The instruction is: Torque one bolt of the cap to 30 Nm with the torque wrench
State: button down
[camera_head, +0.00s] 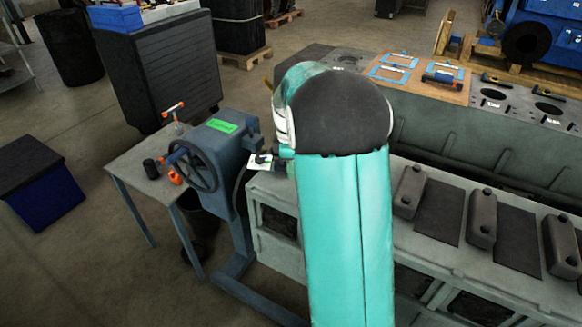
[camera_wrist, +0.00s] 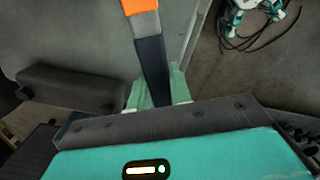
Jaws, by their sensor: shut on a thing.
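My gripper (camera_wrist: 156,88) is shut on a dark bar with an orange end, which looks like the torque wrench (camera_wrist: 151,55). The bar runs up and away between the pale green fingers in the wrist view; its other end is hidden. A dark cap (camera_wrist: 70,88) lies to the left of the fingers, apart from them. My arm hides my gripper in the head view.
A small table (camera_head: 128,165) at left holds orange-handled tools, beside a blue-grey stand with a handwheel (camera_head: 193,166). A dark cabinet (camera_head: 160,75) stands behind. A blue bin (camera_head: 45,207) sits on the floor. Floor at lower left is clear.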

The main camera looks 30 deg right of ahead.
jog(key=shift+w, duration=0.2)
jog(key=shift+w+d, duration=0.15)
jog(key=shift+w, duration=0.05)
jog(key=shift+w+d, duration=0.1)
jog(key=shift+w+d+r+m, duration=0.15)
jog(key=shift+d+m, duration=0.05)
jog(key=shift+m, duration=0.2)
jog(key=shift+w+d, duration=0.1)
dwell(0.4)
jog(key=shift+s+a, duration=0.4)
jog(key=shift+s, duration=0.05)
